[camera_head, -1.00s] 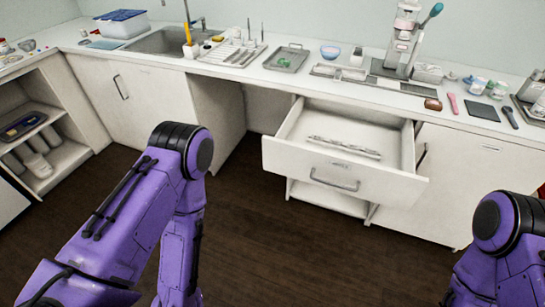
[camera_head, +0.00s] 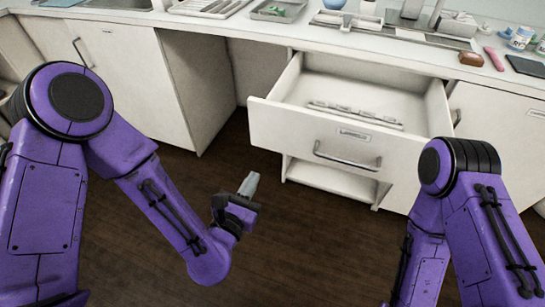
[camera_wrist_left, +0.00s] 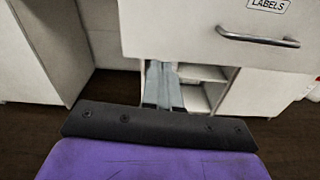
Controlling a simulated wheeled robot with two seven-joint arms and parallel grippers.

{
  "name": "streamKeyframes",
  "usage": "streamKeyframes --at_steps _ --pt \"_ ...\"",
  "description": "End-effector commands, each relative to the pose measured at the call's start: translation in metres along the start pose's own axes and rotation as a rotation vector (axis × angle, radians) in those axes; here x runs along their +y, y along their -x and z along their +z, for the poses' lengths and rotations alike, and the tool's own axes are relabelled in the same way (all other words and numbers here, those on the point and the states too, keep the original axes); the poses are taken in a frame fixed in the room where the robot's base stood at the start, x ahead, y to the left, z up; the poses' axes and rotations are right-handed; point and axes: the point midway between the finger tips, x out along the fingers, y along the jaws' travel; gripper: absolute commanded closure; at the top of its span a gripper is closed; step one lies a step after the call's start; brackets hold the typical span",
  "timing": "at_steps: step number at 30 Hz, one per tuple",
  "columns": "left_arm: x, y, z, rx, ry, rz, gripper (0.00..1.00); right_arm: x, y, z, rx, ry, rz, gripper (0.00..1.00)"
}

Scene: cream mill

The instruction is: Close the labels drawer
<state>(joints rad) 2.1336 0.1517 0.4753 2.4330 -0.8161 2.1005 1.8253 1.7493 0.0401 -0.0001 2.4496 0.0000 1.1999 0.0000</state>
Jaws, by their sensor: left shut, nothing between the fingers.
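The labels drawer (camera_head: 290,128) is white and stands pulled out from under the counter, with a flat item (camera_head: 352,114) lying inside. Its front carries a LABELS tag, which reads clearly in the left wrist view (camera_wrist_left: 268,5), and a metal bar handle (camera_head: 347,158). My left gripper (camera_head: 250,183) is shut and empty, in front of and to the left of the drawer front, lower than it and apart from it. In the left wrist view its closed fingers (camera_wrist_left: 162,84) point below the drawer front. My right arm shows at the right; its gripper is out of view.
An open shelf (camera_head: 330,180) lies below the drawer. To its left is an open space under the counter, then a closed cabinet (camera_head: 130,85). The counter above holds a tray (camera_head: 279,11), a brown item (camera_head: 471,59) and a pink item (camera_head: 494,58). Dark floor in front is clear.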

Motion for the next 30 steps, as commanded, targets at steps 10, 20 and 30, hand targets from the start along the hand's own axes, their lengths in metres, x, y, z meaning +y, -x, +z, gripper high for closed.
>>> streamKeyframes --at_steps 10,20,30 --pt "-0.001 -0.045 0.015 -0.048 0.106 0.003 1.00 0.001 0.010 -0.004 0.000 0.000 0.000 0.57" --pt "-0.001 -0.115 0.016 -0.044 0.102 0.002 1.00 0.002 0.021 -0.009 0.000 0.000 0.000 0.57" --pt "-0.001 -0.142 0.015 -0.041 0.102 0.001 1.00 0.002 0.023 -0.010 0.000 0.000 0.000 0.57"
